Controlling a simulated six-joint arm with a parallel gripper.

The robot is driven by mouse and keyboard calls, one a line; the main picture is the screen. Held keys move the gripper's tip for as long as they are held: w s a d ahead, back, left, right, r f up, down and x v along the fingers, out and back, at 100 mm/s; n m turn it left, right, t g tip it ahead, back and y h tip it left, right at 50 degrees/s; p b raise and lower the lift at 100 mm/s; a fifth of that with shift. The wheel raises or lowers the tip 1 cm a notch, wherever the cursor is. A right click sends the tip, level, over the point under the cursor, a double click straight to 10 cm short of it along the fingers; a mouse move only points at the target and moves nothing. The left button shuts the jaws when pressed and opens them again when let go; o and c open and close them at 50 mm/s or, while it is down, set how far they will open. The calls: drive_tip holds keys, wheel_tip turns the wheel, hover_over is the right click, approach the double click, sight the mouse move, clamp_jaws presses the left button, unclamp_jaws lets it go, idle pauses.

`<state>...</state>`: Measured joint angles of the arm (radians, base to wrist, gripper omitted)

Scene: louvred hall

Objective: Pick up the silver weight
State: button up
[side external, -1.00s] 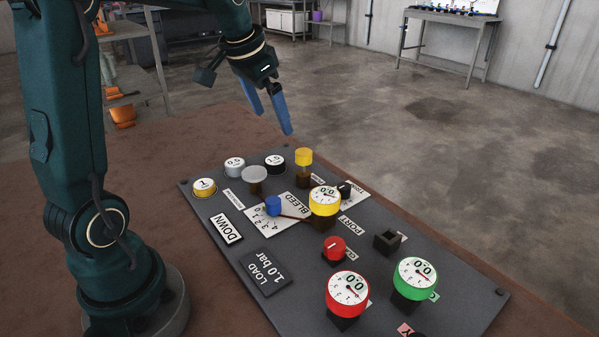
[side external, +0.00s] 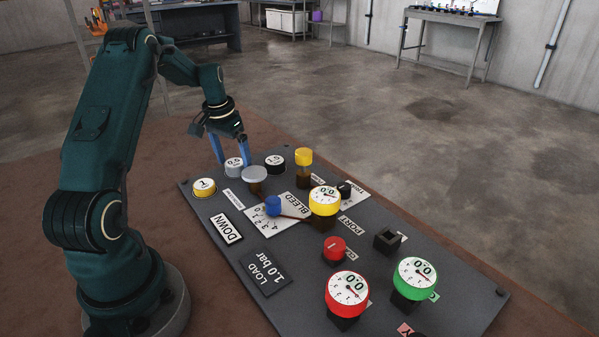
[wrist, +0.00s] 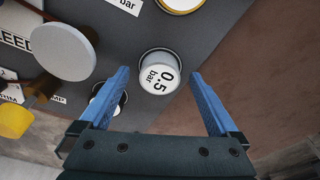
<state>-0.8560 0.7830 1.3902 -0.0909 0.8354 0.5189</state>
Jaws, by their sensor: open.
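The silver weight (side external: 234,168) is a short cylinder with a white top, standing on the dark panel near its far left edge. In the wrist view the silver weight (wrist: 159,78) reads "0.5 bar" and lies between the fingertips. My gripper (side external: 231,160) is open, its blue fingers pointing down on either side of the weight. In the wrist view my gripper (wrist: 160,76) shows a gap between each finger and the weight. I cannot tell exactly how far down the fingertips reach beside it.
A black weight (side external: 275,162) stands to the right and a yellow weight (side external: 204,186) to the left. A grey-topped knob (side external: 254,174) is close in front. A yellow-capped post (side external: 304,158), gauges and a blue knob (side external: 273,205) fill the panel (side external: 205,255) further along.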

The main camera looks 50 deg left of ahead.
drive_tip(key=shift+f, duration=0.2)
clamp_jaws()
